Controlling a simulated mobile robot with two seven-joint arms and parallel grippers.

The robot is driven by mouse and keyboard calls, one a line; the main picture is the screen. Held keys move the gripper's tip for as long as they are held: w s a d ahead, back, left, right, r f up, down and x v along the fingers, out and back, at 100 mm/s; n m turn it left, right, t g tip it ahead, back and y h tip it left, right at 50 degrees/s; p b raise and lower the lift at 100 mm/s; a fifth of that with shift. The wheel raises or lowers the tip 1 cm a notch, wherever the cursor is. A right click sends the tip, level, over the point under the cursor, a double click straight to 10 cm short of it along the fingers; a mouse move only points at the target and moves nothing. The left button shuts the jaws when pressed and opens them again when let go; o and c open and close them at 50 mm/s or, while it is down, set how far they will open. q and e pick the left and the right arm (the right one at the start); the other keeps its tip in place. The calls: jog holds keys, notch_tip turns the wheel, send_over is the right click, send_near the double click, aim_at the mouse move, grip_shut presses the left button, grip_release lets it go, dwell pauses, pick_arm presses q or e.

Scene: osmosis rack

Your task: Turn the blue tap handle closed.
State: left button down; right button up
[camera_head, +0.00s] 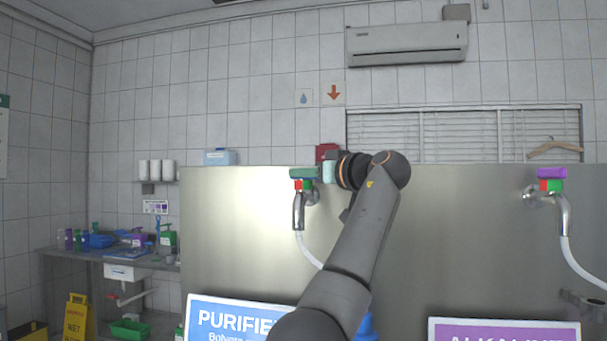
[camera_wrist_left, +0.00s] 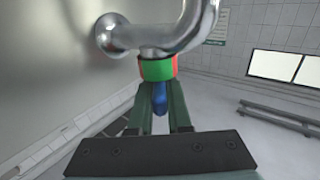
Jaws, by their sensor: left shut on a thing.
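The left tap (camera_head: 299,210) is a chrome spout on the steel panel, with a red and green collar (camera_head: 307,185). In the left wrist view the collar (camera_wrist_left: 156,69) sits at the bend of the chrome pipe (camera_wrist_left: 150,37). The blue tap handle (camera_wrist_left: 160,112) shows there between the two green fingers of my left gripper (camera_wrist_left: 161,92), which is shut on it. In the head view my left gripper (camera_head: 304,173) reaches the tap's top from the right, and its fingers hide the handle. My right gripper is not in view.
A second tap (camera_head: 563,212) with a purple handle (camera_head: 553,173) is at the right of the steel panel (camera_head: 240,235). A white hose (camera_head: 309,252) hangs from the left tap. A blue PURIFIED sign (camera_head: 225,318) and a purple sign (camera_head: 503,331) stand below.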

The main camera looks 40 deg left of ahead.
pick_arm(q)
jog(key=c, duration=0.9)
grip_release()
jog(key=shift+o, duration=0.2)
jog(key=shift+d, duration=0.1)
jog(key=s+d+b, duration=0.1)
jog(key=s+d, duration=0.1)
jog(key=d, duration=1)
jog(key=shift+b, duration=0.3)
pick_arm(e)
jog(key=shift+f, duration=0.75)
pick_arm(q)
jog(key=shift+w+d, duration=0.1)
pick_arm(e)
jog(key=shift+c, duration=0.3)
